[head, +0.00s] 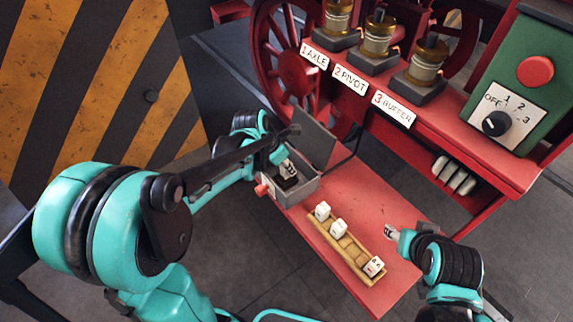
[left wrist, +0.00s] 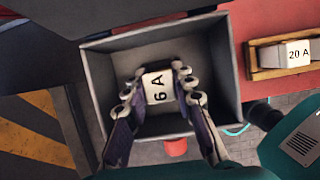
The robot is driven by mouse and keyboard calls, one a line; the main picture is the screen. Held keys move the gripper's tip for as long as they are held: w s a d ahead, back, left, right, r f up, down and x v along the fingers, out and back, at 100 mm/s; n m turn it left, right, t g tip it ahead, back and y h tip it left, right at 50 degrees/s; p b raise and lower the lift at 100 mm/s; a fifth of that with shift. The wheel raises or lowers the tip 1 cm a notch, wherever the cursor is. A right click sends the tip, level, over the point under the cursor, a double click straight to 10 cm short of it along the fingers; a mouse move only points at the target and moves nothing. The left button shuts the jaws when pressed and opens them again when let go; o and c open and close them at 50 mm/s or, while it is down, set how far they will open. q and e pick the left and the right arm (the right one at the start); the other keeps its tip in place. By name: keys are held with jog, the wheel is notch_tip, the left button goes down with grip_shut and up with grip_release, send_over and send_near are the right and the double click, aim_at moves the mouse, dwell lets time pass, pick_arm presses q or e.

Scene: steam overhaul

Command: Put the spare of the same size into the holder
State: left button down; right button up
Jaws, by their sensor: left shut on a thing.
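A white block marked 6 A (left wrist: 158,87) is between the fingers of my left gripper (left wrist: 160,84), inside an open grey box (left wrist: 225,75). In the head view the block (head: 287,168) is over a black base in this box (head: 292,196); I cannot tell whether it is seated. The block nearest the box (head: 322,211) reads 20 A in the left wrist view (left wrist: 299,53).
The box's lid (head: 314,140) stands open at its far side. A red knob (head: 262,189) sticks out of its near side. A red machine shelf with three labelled brass cups stands behind, beside a green switch panel (head: 520,75). The red bench (head: 350,196) is clear behind the rack.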

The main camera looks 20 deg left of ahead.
pick_arm(q)
jog(key=shift+f+b, duration=1.1)
jog(key=shift+f, duration=0.2)
dwell(0.4)
jog(key=c, duration=1.2)
grip_release()
jog(key=shift+r, duration=0.1)
jog(key=v, duration=1.2)
